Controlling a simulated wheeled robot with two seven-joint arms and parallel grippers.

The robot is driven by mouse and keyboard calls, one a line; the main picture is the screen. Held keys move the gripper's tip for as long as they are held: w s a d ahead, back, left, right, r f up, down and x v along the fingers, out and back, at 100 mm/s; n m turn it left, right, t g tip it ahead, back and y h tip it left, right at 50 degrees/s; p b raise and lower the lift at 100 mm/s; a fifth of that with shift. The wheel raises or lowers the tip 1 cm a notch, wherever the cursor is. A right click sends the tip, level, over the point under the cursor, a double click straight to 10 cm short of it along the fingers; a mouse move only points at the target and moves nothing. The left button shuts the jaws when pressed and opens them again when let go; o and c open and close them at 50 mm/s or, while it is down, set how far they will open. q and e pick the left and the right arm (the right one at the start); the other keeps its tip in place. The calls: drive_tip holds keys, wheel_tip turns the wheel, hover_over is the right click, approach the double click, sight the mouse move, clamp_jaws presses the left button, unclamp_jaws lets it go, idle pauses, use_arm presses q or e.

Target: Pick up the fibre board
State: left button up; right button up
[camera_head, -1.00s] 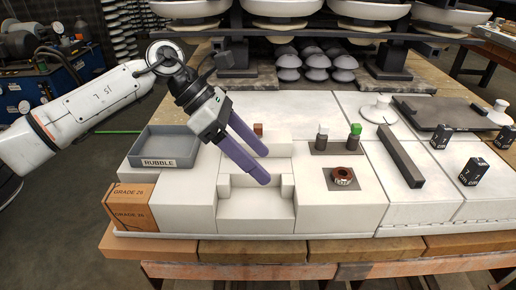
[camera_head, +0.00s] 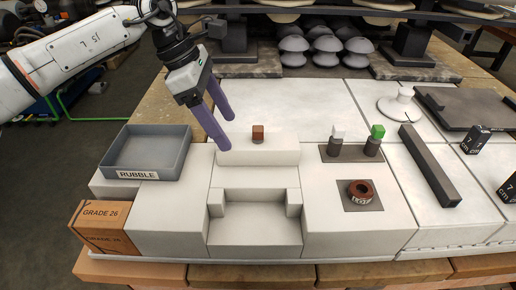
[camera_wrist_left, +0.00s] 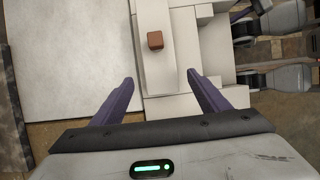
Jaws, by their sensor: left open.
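A small reddish-brown block (camera_head: 258,134), the piece that best fits the fibre board, stands on a white raised block (camera_head: 258,152) in the head view. It also shows in the left wrist view (camera_wrist_left: 155,41), upper middle, beyond my fingertips. My left gripper (camera_head: 226,134) is open and empty, its purple fingers slanting down just left of the brown block, apart from it. In the left wrist view the two fingers (camera_wrist_left: 161,77) are spread wide with nothing between them. Purple parts, likely my right gripper's fingers (camera_wrist_left: 248,10), show at the wrist view's upper right; their opening is unclear.
A grey tray marked RUBBLE (camera_head: 148,152) stands at left, above a GRADE 26 box (camera_head: 100,228). White-topped and green-topped pieces (camera_head: 356,142), a brown ring (camera_head: 360,193) and a dark bar (camera_head: 430,165) are at right. A stepped white recess (camera_head: 256,225) is in front.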

sight(232, 141)
use_arm(q)
drive_tip(key=x, duration=0.5)
drive_tip(key=shift+a+f+b, duration=0.15)
drive_tip(key=shift+f+b, duration=0.05)
drive_tip(key=shift+b, duration=0.1)
use_arm(e)
drive_tip(key=shift+w+a+r, duration=0.15)
drive_tip(key=shift+w+r, duration=0.1)
drive_tip(key=shift+w, duration=0.1)
use_arm(q)
drive_tip(key=shift+c, duration=0.5)
drive_tip(key=c, duration=1.1)
drive_tip(key=shift+r, duration=0.1)
drive_tip(key=shift+c, duration=0.2)
use_arm(e)
drive_tip(key=shift+f, duration=0.1)
use_arm(q)
wheel_tip(232, 141, up, 9)
drive_tip(key=shift+r+p, duration=0.2)
drive_tip(key=shift+p, duration=0.45)
drive_tip(key=shift+r, duration=0.3)
use_arm(e)
drive_tip(key=shift+s+d, duration=0.15)
drive_tip(key=shift+d, duration=0.05)
